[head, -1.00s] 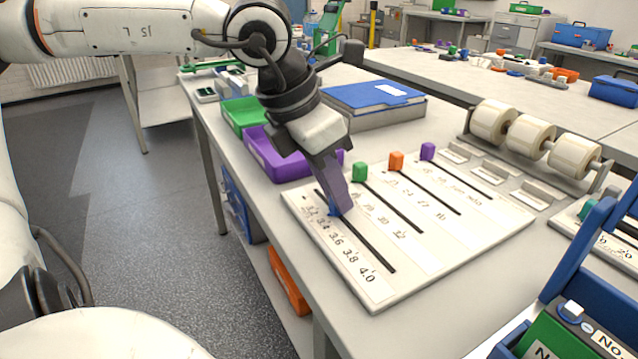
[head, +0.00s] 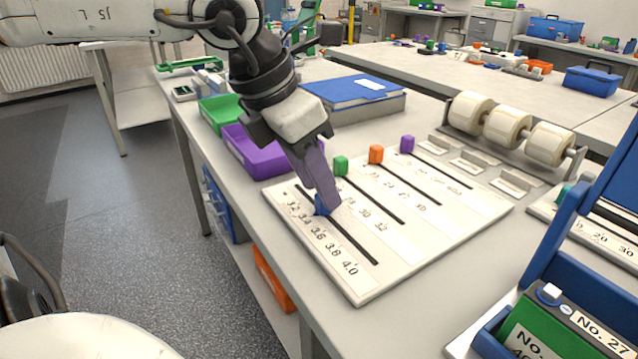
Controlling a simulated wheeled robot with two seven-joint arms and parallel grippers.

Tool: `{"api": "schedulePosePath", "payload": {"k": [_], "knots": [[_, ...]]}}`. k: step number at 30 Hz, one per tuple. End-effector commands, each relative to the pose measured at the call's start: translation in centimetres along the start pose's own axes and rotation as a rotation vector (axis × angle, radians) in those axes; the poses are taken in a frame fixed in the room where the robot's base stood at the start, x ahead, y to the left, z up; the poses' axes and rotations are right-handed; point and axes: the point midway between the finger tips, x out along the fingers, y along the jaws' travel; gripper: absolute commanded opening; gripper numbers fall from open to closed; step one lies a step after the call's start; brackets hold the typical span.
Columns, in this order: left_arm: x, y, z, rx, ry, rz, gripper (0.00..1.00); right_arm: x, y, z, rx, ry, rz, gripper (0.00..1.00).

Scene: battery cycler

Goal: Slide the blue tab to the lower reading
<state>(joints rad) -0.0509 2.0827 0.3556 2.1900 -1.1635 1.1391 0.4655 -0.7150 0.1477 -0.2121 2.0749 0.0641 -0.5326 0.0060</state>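A white slider board (head: 405,262) lies on the bench with several dark slots. The blue tab (head: 321,205) is in the nearest slot, beside printed figures from 3.2 to 4.0. It stands toward the 3.2 end, around 3.2 to 3.4; its exact reading is unclear. My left gripper (head: 328,207) points down at the blue tab, its fingertips against or right beside it and partly covering it. The fingers overlap in this view, so their gap is hidden. My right gripper is out of view.
Green (head: 341,166), orange (head: 376,154) and purple (head: 407,144) tabs stand at the far ends of the other slots. A purple bin (head: 262,160) and blue binder (head: 352,92) lie behind my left gripper. A label-roll holder (head: 508,128) stands right.

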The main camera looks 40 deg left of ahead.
Motion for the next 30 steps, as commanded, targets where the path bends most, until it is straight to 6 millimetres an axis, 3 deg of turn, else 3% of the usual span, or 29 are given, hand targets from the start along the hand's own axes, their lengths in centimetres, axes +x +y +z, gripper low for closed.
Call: {"api": "schedulePosePath", "payload": {"k": [6, 12, 18, 30], "knots": [[-4.7, 0.0, 0.2, 0.0, -0.007, 0.001, 0.36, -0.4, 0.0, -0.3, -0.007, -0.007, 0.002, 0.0], [-7.8, 0.0, 0.1, -0.001, -0.004, 0.001, 0.36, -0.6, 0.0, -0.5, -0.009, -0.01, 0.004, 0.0], [-8.9, 0.0, 0.0, 0.0, -0.002, 0.0, 0.36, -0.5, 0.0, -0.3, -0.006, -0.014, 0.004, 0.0], [-8.9, 0.0, 0.0, 0.0, -0.001, 0.0, 0.36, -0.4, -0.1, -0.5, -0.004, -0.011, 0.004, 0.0]]}}
